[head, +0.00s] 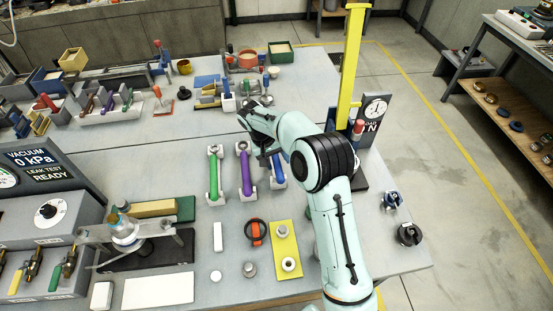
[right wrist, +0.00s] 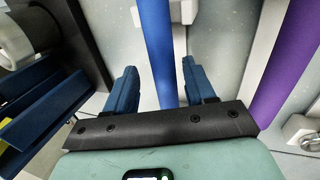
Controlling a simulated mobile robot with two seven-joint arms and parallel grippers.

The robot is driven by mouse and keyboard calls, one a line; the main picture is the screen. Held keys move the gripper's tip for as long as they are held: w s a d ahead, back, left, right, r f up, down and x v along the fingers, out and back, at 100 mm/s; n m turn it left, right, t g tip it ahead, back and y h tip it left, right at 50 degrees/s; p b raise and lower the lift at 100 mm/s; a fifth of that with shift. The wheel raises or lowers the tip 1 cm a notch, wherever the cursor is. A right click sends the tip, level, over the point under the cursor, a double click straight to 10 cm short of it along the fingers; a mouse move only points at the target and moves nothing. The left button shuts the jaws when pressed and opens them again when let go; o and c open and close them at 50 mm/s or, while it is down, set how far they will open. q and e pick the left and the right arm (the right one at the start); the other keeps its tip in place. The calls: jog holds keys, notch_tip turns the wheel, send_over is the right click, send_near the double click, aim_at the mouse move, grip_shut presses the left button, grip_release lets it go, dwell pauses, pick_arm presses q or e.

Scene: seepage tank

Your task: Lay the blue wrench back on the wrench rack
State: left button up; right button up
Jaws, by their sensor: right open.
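The blue wrench (head: 278,172) lies lengthwise at the right end of a row of wrenches, partly hidden by my right arm in the head view. In the right wrist view the blue wrench (right wrist: 157,45) runs between the two blue fingers of my right gripper (right wrist: 160,85). The fingers are apart, with a gap on each side of the wrench. In the head view the right gripper (head: 264,156) is over the far part of the wrench. The wrench rack shows as white supports (head: 214,198) under the wrenches. My left gripper is out of view.
The purple wrench (head: 246,174) and green wrench (head: 213,175) lie to the left. A yellow plate (head: 286,246) with round parts lies nearer. Bare table shows left of the green wrench.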

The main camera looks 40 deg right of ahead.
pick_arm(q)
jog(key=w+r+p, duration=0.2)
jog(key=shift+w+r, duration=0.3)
pick_arm(e)
jog(key=v, duration=1.3)
jog(key=shift+r, duration=0.15)
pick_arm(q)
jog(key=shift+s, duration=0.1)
pick_arm(e)
jog(key=shift+a, duration=0.1)
